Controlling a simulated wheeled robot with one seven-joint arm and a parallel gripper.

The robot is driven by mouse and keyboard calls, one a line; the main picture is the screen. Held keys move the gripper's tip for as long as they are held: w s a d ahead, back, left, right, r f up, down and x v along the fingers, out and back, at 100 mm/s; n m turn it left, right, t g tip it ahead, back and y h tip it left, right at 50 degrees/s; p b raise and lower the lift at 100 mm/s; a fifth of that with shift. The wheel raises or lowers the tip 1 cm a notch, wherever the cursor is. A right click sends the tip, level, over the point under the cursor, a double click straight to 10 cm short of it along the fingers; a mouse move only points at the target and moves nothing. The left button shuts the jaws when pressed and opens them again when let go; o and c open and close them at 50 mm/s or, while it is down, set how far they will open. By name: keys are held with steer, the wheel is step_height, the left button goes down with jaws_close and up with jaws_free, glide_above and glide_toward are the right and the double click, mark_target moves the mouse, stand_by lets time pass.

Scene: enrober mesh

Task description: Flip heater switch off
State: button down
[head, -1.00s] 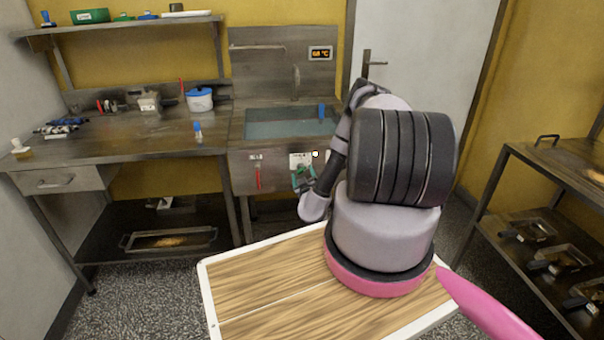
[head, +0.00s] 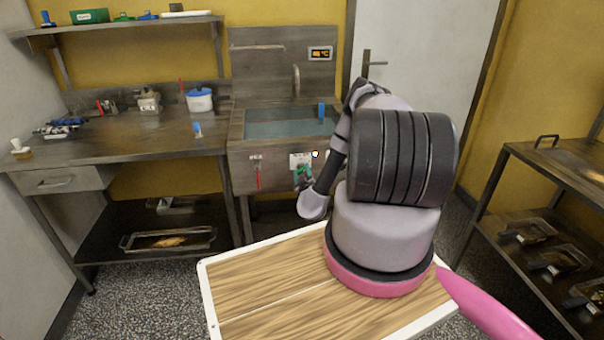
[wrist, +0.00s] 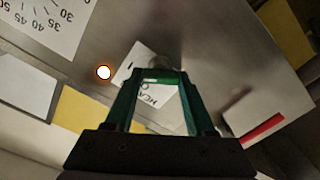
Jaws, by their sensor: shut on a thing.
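The heater switch (wrist: 160,63) is a small rounded grey piece on the steel sink front, beside a white label (wrist: 163,93) whose lettering starts with "HEA". My gripper (wrist: 160,74) has green fingers closed on the switch, one on each side; their tips partly hide it. In the head view my gripper (head: 303,174) is at the sink front, just under the white label (head: 300,160). A round lamp (wrist: 104,72) left of the switch glows white with an orange rim. It also shows as a bright dot in the head view (head: 315,153).
A red handle (head: 258,178) hangs on the sink front left of my gripper. The water-filled sink (head: 240,126) is above, with a temperature display (head: 320,53) behind it. A steel worktable (head: 120,148) stands to the left and a rack (head: 550,165) to the right.

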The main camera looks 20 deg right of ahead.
steer(key=n, duration=1.1)
steer(key=shift+f, duration=0.15)
steer(key=shift+n, duration=0.4)
steer(key=shift+c, duration=1.2)
jaws_free()
steer(key=v, duration=1.1)
